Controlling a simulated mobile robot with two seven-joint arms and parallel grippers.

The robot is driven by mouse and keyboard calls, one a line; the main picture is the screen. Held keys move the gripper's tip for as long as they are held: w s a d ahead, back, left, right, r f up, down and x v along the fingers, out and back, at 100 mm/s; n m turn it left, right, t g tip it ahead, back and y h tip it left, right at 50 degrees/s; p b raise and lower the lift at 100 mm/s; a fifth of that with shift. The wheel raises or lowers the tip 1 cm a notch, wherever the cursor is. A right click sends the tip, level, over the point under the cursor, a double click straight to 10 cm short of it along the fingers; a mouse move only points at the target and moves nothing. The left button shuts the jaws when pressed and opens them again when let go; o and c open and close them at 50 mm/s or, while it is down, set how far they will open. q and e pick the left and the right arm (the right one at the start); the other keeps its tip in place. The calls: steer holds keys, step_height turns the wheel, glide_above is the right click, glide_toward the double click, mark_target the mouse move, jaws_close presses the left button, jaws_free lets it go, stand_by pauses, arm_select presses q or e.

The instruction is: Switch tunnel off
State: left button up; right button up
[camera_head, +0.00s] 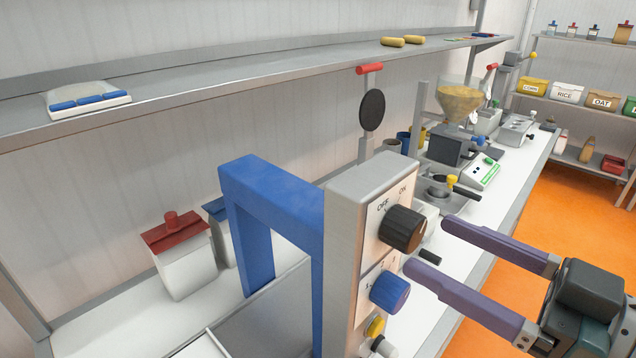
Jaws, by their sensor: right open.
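The tunnel (270,190) is a blue arch with a grey control panel (343,225) on its right side. The panel carries a black knob (402,229) under OFF and ON labels, with a blue knob (389,292) below it. A yellow button (375,326) and a pale knob (384,347) sit lower down. My right gripper (424,242) is open, its two purple fingers pointing left at the panel. The upper fingertip is just right of the black knob and the lower one is near the blue knob. I cannot tell whether they touch. My left gripper is not in view.
A metal shelf (250,75) runs above the counter. A red-lidded container (183,258) stands left of the tunnel. Behind the panel, the counter holds a scale (482,172), a hopper (459,100) and other equipment. The orange floor (565,215) at right is clear.

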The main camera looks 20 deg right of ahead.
mark_target(418, 236)
steer(key=shift+x, duration=1.75)
jaws_close()
